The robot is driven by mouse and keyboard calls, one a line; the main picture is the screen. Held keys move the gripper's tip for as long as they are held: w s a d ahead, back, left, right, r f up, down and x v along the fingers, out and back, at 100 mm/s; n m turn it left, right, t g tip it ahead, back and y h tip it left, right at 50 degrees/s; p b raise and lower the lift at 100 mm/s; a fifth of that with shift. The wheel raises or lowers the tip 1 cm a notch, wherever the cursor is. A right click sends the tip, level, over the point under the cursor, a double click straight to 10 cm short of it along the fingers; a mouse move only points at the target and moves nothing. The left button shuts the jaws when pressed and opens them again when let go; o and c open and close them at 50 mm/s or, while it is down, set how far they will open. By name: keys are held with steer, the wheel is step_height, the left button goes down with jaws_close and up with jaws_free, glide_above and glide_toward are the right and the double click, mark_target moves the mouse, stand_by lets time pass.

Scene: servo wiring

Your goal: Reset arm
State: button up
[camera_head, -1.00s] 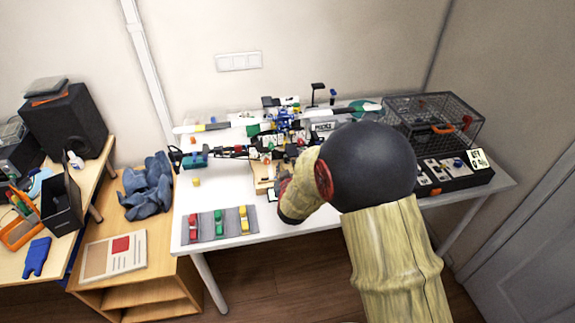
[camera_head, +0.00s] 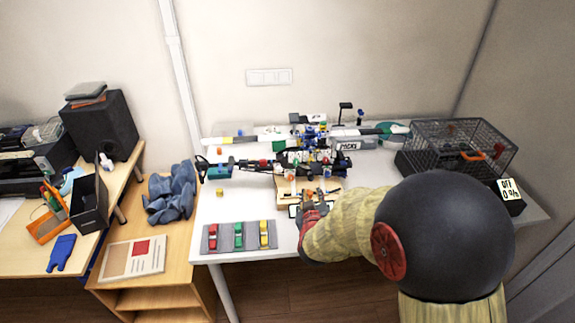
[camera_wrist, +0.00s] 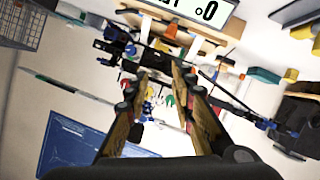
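My arm comes in from the lower right in the head view, and my gripper (camera_head: 312,208) is low by the front of the wooden stand on the white table. In the wrist view, my gripper (camera_wrist: 160,75) has its two fingers spread, with a gap between the tips and nothing held. Behind the gap lie small coloured parts and cables, blurred. The wooden stand (camera_head: 290,190) carries small coloured connectors. The drone-like assembly (camera_head: 312,140) with long wings stands behind it.
A grey mat with red, green and yellow pieces (camera_head: 238,237) lies at the table's front left. A black wire cage (camera_head: 460,145) and a small display (camera_head: 510,190) are at the right. A speaker (camera_head: 100,125) and blue cloth (camera_head: 172,192) are left. Table between mat and stand is clear.

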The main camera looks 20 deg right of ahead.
steer(key=s+a+f+g, duration=0.1)
steer(key=f, duration=0.1)
steer(key=s+a+f+g+y, duration=0.1)
steer(key=f, duration=0.2)
steer(key=s+a+f+m+g+y, duration=0.1)
steer(key=a+f, duration=0.1)
steer(key=shift+s+f, duration=0.2)
steer(key=shift+s, duration=0.05)
steer(key=shift+s+a+f+g+y, duration=0.3)
steer(key=shift+s+a+y, duration=0.15)
steer(key=shift+s+a, duration=0.2)
steer(key=shift+s+a+f+g+y, duration=0.3)
steer(key=shift+s+a+y, duration=0.2)
steer(key=shift+a, duration=0.1)
steer(key=s+a+r+g+y, duration=0.2)
steer(key=s+a+r+g, duration=0.35)
steer(key=s, duration=0.55)
steer(key=s+a+r+t, duration=0.1)
steer(key=s+r, duration=0.4)
steer(key=r, duration=0.4)
steer(key=s+a+r+n+t, duration=0.1)
steer(key=s+r, duration=0.5)
steer(key=r, duration=0.3)
steer(key=shift+r+t+p, duration=0.25)
steer(key=shift+t+p, duration=0.1)
steer(key=shift+p, duration=0.1)
steer(key=shift+o, duration=0.3)
